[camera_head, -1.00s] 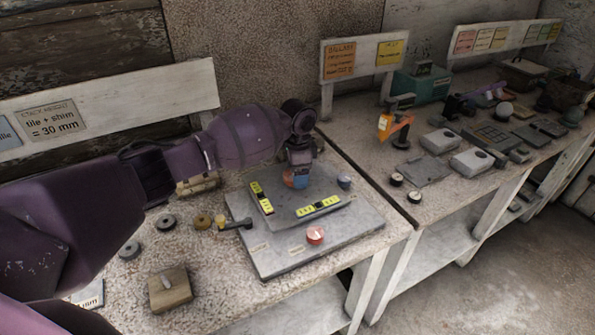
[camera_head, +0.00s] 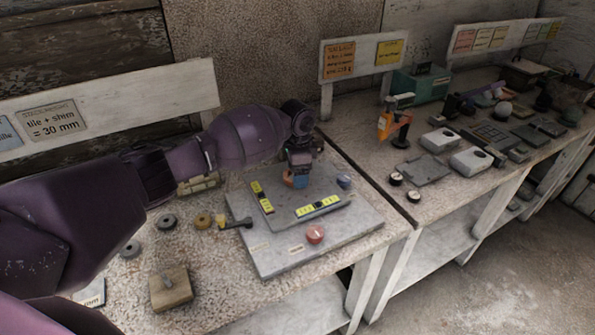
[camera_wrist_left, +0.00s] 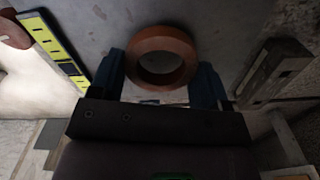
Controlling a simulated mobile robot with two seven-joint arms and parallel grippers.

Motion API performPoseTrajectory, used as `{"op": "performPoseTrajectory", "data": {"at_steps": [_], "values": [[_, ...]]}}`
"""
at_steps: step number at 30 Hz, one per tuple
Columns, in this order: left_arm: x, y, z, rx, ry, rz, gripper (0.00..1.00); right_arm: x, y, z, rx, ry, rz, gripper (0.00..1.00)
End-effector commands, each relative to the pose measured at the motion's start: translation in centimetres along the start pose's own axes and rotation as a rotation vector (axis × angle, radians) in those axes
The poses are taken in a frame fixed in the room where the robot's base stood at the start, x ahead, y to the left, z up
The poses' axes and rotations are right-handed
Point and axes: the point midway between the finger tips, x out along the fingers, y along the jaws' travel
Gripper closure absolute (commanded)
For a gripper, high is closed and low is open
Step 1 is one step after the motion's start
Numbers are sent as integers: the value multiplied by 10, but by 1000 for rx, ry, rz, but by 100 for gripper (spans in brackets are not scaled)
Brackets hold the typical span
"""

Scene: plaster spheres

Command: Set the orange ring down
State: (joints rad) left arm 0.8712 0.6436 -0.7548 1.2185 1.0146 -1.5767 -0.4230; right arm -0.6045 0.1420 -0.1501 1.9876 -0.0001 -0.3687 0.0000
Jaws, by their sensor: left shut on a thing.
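The orange ring (camera_head: 287,179) is at the back of the grey plate (camera_head: 285,250), partly hidden by my left gripper (camera_head: 300,180). In the left wrist view the ring (camera_wrist_left: 162,37) lies flat-on between the two blue fingers of my left gripper (camera_wrist_left: 160,72). The fingers are shut on its opposite sides. I cannot tell whether the ring touches the surface below it. My right gripper is not in view.
Yellow-marked bars (camera_head: 319,208) lie on the plate, with a red knob (camera_head: 315,235) near its front and a grey-blue knob (camera_head: 344,181) at right. A wooden block (camera_head: 171,290) and several small rings are at left.

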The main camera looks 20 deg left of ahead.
Motion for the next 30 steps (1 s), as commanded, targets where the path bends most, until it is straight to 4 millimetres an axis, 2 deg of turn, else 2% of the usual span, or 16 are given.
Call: {"op": "performPoseTrajectory", "data": {"at_steps": [10,22,23,28,30], "values": [[6,0,0,0,0,0,52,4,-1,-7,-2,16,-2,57],[12,0,0,0,0,0,52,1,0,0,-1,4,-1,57],[12,0,0,0,1,0,27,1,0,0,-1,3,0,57],[12,0,0,0,0,0,1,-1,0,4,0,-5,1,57],[12,0,0,0,0,0,0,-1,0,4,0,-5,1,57]]}}
